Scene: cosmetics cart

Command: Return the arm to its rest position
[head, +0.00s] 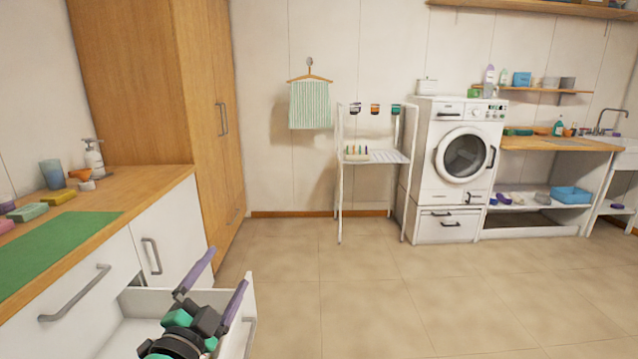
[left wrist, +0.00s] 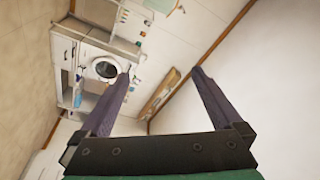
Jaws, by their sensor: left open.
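My left gripper (head: 212,275) is at the bottom left of the head view, with its two purple fingers spread apart and nothing between them. It is over the open white drawer (head: 248,312) of the counter. In the left wrist view both fingers of my left gripper (left wrist: 162,72) are apart and empty, with the room showing tilted behind them. My right gripper is in neither view.
The wooden counter (head: 150,185) with a green mat (head: 60,245), bottles and soaps is at the left. A tall wooden cabinet (head: 205,110) stands behind it. A white rack cart (head: 385,157) and a washing machine (head: 458,160) stand at the back. The tiled floor is clear.

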